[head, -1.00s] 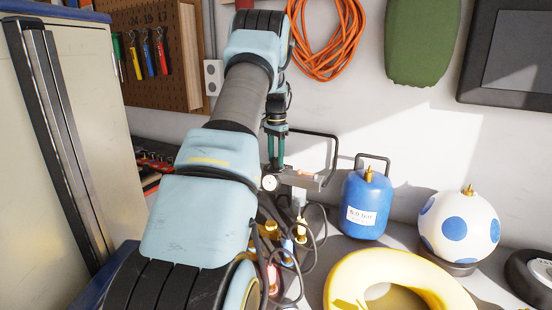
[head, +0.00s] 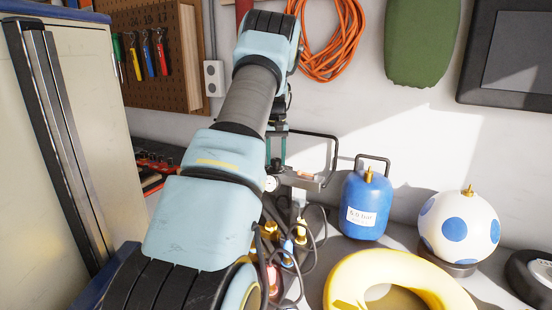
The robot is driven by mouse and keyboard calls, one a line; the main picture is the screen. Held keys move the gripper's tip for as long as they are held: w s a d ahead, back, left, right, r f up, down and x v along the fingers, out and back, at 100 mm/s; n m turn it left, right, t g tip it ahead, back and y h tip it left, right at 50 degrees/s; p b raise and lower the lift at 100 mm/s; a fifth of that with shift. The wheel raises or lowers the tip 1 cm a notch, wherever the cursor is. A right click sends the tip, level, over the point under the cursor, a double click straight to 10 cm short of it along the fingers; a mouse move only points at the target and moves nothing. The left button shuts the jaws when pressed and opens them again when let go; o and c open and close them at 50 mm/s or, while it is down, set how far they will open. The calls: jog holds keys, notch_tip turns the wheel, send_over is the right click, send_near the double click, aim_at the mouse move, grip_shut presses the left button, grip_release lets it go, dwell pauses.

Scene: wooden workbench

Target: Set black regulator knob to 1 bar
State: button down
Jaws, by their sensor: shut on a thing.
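The grey regulator block (head: 308,181) stands at the back of the bench, left of the blue tank. A small white round gauge (head: 270,184) is on its left side, partly covered by my arm. My gripper (head: 276,166) points down at the left end of the block, its teal fingers shut on the black regulator knob. The knob is hidden by the fingers and my arm, and its setting cannot be read. The gauge's needle is too small to read.
A blue tank (head: 367,206) labelled 5.0 bar, a white ball with blue spots (head: 458,229) and a yellow ring (head: 345,283) stand to the right. Dark hoses (head: 314,238) with brass fittings lie below the regulator. A tall cabinet (head: 105,140) is at the left.

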aim_at(275, 161)
jog(key=shift+n, duration=0.7)
jog(key=shift+c, duration=1.9)
grip_release()
notch_tip(275, 161, up, 11)
jog(key=b, duration=0.3)
jog(key=shift+s+f, duration=0.1)
jog(key=s+f+m, duration=0.1)
jog(key=s+f, duration=0.3)
jog(key=s, duration=0.8)
jog(key=s+f+m+t, duration=0.1)
jog(key=s+f, duration=0.3)
jog(key=s, duration=0.8)
jog(key=s+f+m, duration=0.1)
jog(key=s+f, duration=0.3)
jog(key=s, duration=0.7)
jog(key=shift+s+a+f+m+t, duration=0.2)
jog(key=shift+s+m+t, duration=0.1)
jog(key=shift+s, duration=0.1)
